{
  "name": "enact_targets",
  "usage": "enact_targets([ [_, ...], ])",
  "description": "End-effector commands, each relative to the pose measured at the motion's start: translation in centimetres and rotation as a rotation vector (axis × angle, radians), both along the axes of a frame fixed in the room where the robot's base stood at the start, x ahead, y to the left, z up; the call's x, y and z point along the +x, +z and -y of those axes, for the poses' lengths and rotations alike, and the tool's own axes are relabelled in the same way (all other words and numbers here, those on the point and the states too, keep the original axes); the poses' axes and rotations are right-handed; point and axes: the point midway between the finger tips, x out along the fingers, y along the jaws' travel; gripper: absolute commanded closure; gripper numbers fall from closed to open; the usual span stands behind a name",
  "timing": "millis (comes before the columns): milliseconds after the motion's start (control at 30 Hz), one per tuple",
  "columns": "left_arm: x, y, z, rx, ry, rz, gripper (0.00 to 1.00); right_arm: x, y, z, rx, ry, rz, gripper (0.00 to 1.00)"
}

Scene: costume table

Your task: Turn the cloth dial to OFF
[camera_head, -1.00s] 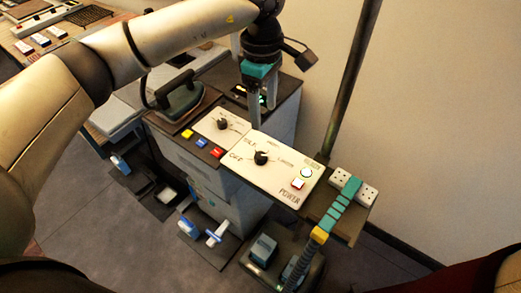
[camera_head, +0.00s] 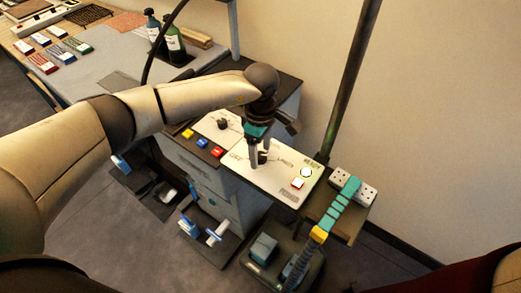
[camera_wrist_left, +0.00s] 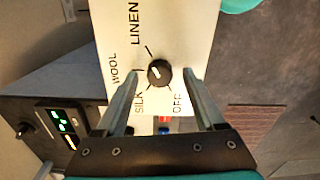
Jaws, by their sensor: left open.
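The cloth dial is a round black knob (camera_wrist_left: 160,73) on a white panel (camera_head: 240,160) printed with WOOL, LINEN, SILK and OFF. A light mark shows on the knob's left half in the left wrist view, on the side away from OFF; its exact setting is hard to read. My left gripper (camera_head: 260,160) points down at the panel. In the left wrist view its open fingers (camera_wrist_left: 160,75) stand on either side of the knob with a gap on both sides. In the head view they partly hide the knob. My right gripper is not in view.
The panel also holds a red-lit POWER button (camera_head: 297,183) and a round pale lamp (camera_head: 306,172). A second dial (camera_head: 222,124) and several coloured buttons (camera_head: 203,143) lie to the left. A teal-banded handle (camera_head: 338,208) and a dark pole (camera_head: 350,85) stand to the right.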

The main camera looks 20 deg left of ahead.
Motion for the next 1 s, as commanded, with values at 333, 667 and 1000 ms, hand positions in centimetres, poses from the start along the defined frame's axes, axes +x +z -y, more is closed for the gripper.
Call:
enact_targets([
  [333,0.02,-0.38,0.01,0.000,0.000,0.001,0.30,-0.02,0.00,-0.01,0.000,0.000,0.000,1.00],
  [667,0.02,-0.34,0.00,0.000,0.000,0.001,0.67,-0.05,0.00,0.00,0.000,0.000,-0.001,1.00],
  [1000,0.02,-0.32,-0.02,0.000,0.000,0.001,1.00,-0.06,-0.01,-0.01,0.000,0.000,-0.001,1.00],
])
